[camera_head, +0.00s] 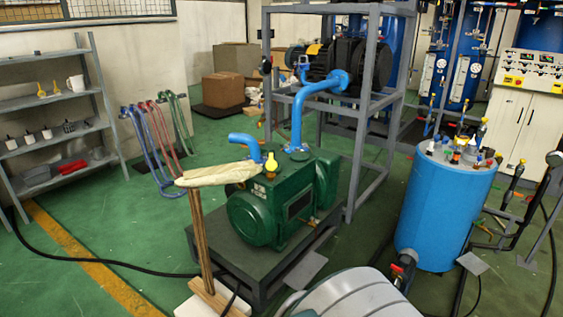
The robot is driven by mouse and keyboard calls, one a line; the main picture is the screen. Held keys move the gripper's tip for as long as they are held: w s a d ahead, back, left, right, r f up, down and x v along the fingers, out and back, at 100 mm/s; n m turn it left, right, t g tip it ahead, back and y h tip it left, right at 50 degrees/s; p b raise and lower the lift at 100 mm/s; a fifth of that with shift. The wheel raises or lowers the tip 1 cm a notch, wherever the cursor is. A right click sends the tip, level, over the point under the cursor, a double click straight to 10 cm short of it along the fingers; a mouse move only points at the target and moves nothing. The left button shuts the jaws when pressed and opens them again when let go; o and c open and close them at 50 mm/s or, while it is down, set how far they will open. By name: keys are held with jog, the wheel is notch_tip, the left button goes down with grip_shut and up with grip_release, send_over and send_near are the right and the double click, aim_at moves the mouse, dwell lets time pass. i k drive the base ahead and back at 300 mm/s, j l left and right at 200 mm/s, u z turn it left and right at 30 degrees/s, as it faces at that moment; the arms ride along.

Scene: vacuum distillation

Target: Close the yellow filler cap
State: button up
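The yellow filler cap (271,162) is small, with a narrow knob on top and a wider base. It sits upright on top of the green pump (262,212), between the two blue pipes. At this size I cannot tell whether it is seated tightly or loose. The green pump rests on a dark low stand (245,283) in the middle of the view. My gripper is not in view, so its relation to the cap does not show.
A wooden post (200,235) with a pale top (217,175) stands left of the pump, partly in front of it. A blue tank (446,212) stands to the right. A grey frame (367,130) rises behind. A black cable (95,262) crosses the left floor.

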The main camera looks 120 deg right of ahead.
aim_at(271, 164)
jog(key=z, duration=3.95)
jog(key=i+j, duration=0.15)
jog(key=i, duration=0.35)
jog(key=i+j, duration=0.15)
jog(key=i, duration=0.3)
jog(key=i+j, duration=0.1)
jog(key=i, duration=0.4)
jog(key=i+j, duration=0.15)
jog(key=i, duration=0.35)
jog(key=i+j, duration=0.15)
jog(key=i, duration=0.3)
